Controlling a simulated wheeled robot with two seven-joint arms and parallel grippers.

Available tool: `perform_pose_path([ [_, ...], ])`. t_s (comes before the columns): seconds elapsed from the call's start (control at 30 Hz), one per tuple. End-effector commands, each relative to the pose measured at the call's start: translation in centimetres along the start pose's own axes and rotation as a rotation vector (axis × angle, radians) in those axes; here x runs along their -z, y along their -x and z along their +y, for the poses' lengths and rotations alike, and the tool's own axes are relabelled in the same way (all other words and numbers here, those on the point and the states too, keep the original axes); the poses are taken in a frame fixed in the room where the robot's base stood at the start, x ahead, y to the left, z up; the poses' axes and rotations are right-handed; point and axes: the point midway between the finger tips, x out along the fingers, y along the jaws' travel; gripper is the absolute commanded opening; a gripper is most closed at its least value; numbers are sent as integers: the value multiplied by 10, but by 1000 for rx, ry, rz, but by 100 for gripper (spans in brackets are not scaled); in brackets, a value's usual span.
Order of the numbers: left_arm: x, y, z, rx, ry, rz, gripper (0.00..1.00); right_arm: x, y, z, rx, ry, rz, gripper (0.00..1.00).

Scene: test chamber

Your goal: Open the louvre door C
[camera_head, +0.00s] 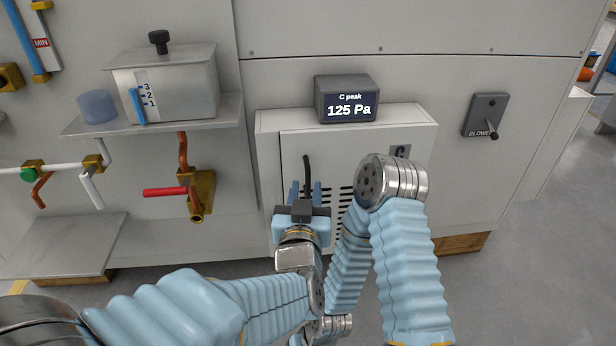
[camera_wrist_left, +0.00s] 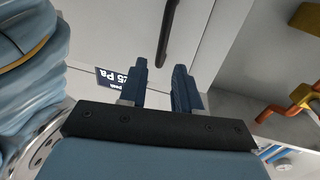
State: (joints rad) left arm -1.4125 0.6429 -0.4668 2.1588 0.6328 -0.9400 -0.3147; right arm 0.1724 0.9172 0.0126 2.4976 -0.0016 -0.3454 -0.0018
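The louvre door C (camera_head: 352,153) is a pale panel on the front of a shallow white cabinet. It has a grey C label (camera_head: 400,152) and dark louvre slots, and looks closed. Its black upright handle (camera_head: 307,170) is near the door's left side and also shows in the left wrist view (camera_wrist_left: 168,35). My left gripper (camera_head: 305,190) is open, with its two blue fingers (camera_wrist_left: 159,75) apart at the handle. The handle's near end appears between the fingertips in the wrist view; contact cannot be told. My right gripper is not in view.
My right arm's elbow (camera_head: 390,182) covers part of the door's right side. A display reading 125 Pa (camera_head: 347,105) sits on the cabinet top. A blower lever (camera_head: 486,118) is on the right. A red-handled valve (camera_head: 172,191) and a shelf with a tank (camera_head: 180,90) are on the left.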

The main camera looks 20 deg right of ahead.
Motion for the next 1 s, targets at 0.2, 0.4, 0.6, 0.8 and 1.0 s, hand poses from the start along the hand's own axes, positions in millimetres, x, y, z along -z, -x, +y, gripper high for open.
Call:
perform_pose_path([
  [0.2, -1, -42, 0, 1, -1, -1, 32, 0, -3, 1, 0, 0, 1, 43],
  [0.4, -1, -58, 0, 0, 0, -2, 32, 0, -3, 1, 0, 0, 1, 43],
  [0.6, -1, -59, 0, -1, 0, -2, 32, 0, -3, 1, 0, 0, 1, 43],
  [0.8, -1, -59, 0, -1, 0, -2, 14, 0, -3, 1, 0, 0, 1, 43],
  [1.0, -1, -58, 1, -3, 0, -2, 0, 0, -3, 1, 0, 0, 1, 43],
])
